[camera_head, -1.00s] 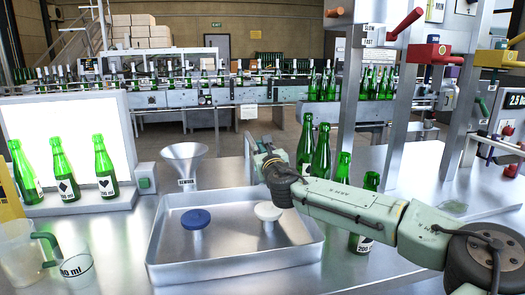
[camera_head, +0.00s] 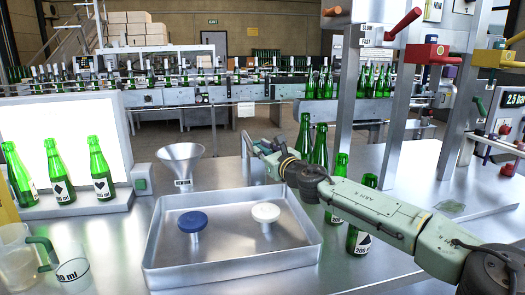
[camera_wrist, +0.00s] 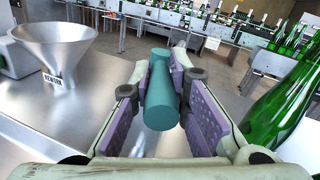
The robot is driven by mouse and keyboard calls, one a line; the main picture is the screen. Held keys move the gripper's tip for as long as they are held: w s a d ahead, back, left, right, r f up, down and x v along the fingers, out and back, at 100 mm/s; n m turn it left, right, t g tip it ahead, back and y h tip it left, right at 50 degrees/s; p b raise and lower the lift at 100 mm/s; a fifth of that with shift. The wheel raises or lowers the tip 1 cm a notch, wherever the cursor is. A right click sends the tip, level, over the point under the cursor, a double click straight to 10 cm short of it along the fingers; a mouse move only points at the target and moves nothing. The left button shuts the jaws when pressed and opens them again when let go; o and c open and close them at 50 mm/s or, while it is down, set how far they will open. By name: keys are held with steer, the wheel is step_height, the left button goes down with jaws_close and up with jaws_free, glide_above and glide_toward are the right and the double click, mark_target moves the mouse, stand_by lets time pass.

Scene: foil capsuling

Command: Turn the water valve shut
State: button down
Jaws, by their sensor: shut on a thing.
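My gripper (camera_head: 258,147) is behind the metal tray, at the far edge of the steel table, right of the funnel. In the wrist view, my gripper (camera_wrist: 163,62) has its purple-padded fingers on both sides of a teal cylindrical handle (camera_wrist: 160,105) and is shut on it. The handle's round end faces the wrist camera. What it is fixed to is hidden, and no label shows, so I cannot tell for certain that it is the water valve's. In the head view my gripper's fingers look small and the handle is hard to make out.
A steel funnel (camera_head: 181,160) stands left of my gripper. Green bottles (camera_head: 305,135) stand close on its right; one also shows in the wrist view (camera_wrist: 275,110). The tray (camera_head: 231,268) holds a blue and a white knob-like piece. A conveyor (camera_head: 225,93) runs behind.

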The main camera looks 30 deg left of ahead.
steer(key=c, duration=1.5)
jaws_free()
steer(key=shift+r, duration=0.1)
steer(key=shift+v, duration=6)
steer(key=shift+c, duration=0.5)
